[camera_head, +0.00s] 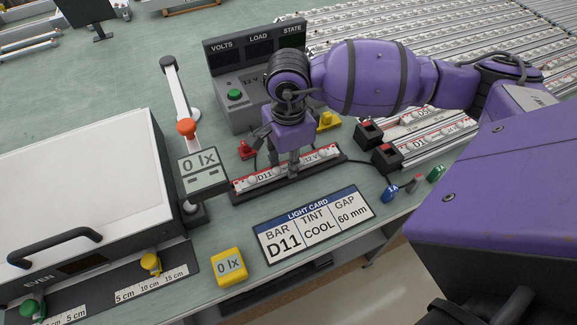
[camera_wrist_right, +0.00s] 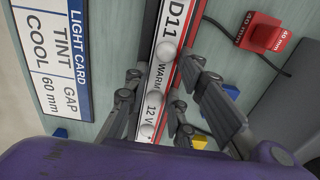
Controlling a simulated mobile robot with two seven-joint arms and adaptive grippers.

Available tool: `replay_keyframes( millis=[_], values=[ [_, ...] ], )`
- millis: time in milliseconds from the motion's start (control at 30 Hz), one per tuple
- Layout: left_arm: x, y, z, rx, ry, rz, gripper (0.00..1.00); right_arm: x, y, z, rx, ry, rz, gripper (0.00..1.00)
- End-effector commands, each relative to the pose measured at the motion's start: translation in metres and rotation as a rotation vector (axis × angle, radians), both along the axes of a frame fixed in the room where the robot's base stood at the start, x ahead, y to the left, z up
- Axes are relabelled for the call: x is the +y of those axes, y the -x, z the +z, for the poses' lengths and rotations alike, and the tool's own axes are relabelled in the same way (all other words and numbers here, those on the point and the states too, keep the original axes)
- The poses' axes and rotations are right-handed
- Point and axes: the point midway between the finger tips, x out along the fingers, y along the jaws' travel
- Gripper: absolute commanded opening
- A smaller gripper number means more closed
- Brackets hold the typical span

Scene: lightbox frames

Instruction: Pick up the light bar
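The light bar (camera_head: 264,178), labelled D11 and 12 V, lies in a long dark holder (camera_head: 240,196) on the bench. In the right wrist view the bar (camera_wrist_right: 158,75) is white with a red edge, several pale domes and the words D11, WARM, 12 V. My right gripper (camera_head: 284,157) points down over the bar's middle. In the right wrist view its fingers (camera_wrist_right: 160,88) stand apart on either side of the bar; firm contact is not visible. The fingers hide part of the bar. My left gripper is not in view.
A light card (camera_head: 313,222) reads BAR D11, TINT COOL, GAP 60 mm. A meter on a stand (camera_head: 203,170) shows 0 lx. A power box (camera_head: 228,75) stands behind the bar, a white-lidded box (camera_head: 80,175) at left. Red (camera_head: 246,150) and yellow (camera_head: 328,121) blocks flank the gripper.

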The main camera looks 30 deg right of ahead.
Motion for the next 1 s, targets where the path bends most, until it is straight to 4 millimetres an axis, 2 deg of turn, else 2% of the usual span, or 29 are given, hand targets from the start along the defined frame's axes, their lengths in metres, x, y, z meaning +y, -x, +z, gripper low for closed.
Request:
replay_keyframes(
  millis=[100,467,567,700,767,967,1000],
  values=[
    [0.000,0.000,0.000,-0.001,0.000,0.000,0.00,0.000,0.000,0.000,-0.001,0.000,0.000,0.00],
    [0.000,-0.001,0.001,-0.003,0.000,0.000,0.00,0.000,-0.001,0.005,-0.003,0.000,0.000,0.00],
    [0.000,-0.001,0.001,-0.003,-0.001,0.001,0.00,0.000,-0.001,0.013,-0.003,-0.001,0.000,0.00],
    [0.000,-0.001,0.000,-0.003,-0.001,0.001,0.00,0.000,-0.001,0.035,-0.005,0.000,0.001,0.00],
    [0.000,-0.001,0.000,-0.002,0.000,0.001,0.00,0.004,0.009,0.045,-0.004,-0.002,0.004,0.00],
    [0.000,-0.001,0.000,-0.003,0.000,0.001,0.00,0.019,0.048,0.094,-0.007,0.000,0.007,0.00],
    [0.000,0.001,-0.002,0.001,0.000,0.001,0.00,0.023,0.060,0.097,-0.002,-0.001,0.009,0.00]
  ],
)
